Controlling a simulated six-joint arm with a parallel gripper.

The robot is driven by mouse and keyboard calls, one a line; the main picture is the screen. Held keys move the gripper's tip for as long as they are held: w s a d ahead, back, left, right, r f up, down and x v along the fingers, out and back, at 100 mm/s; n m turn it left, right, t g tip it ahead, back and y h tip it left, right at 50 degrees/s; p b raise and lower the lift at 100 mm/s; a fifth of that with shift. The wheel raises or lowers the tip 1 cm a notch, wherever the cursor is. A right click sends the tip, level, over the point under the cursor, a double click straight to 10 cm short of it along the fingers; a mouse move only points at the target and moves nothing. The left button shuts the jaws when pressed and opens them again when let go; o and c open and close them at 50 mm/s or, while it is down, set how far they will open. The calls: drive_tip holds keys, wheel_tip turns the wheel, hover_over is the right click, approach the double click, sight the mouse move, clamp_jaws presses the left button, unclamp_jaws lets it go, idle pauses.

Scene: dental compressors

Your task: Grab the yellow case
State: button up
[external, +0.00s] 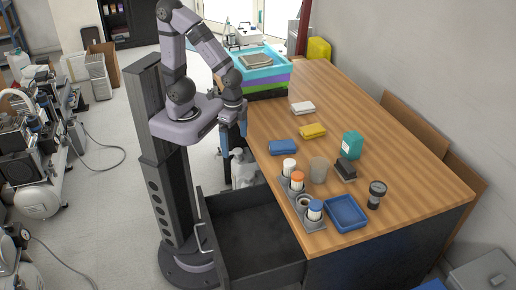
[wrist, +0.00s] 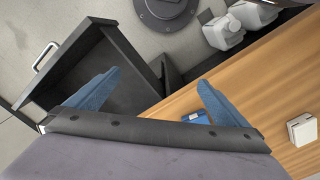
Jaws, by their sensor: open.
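The yellow case (external: 312,131) lies flat on the wooden table, between a blue case (external: 283,147) and a white case (external: 302,108). I do not see the yellow case in the wrist view. My gripper (external: 234,140) hangs beside the table's left edge, left of the yellow case and apart from it. In the wrist view my gripper (wrist: 158,92) shows two blue fingers spread wide with nothing between them. Part of the blue case (wrist: 195,117) shows beside the right finger.
An open dark drawer (external: 250,235) juts out below the table's near left edge. A grey holder with bottles, a clear cup (external: 318,170), a teal box (external: 352,145) and a blue tray (external: 346,213) stand nearer the front. Stacked crates (external: 262,72) stand at the far end.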

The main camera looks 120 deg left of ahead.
wheel_tip(320, 180, up, 8)
drive_tip(key=w+a+f+n+h+b, duration=0.2)
drive_tip(key=w+n+h+b, duration=0.1)
drive_tip(key=w+n+b, duration=0.5)
drive_tip(key=n+t+h+b, duration=0.6)
drive_tip(key=n+t+b, duration=0.4)
drive_tip(key=n, duration=1)
hover_over(312, 128)
drive_tip(key=s+a, duration=0.3)
drive_tip(key=shift+w+d+f, duration=0.1)
drive_tip(key=shift+d+f, duration=0.05)
drive_tip(key=shift+f, duration=2.45)
drive_tip(key=shift+d+f, duration=0.15)
drive_tip(key=shift+f, duration=2.4)
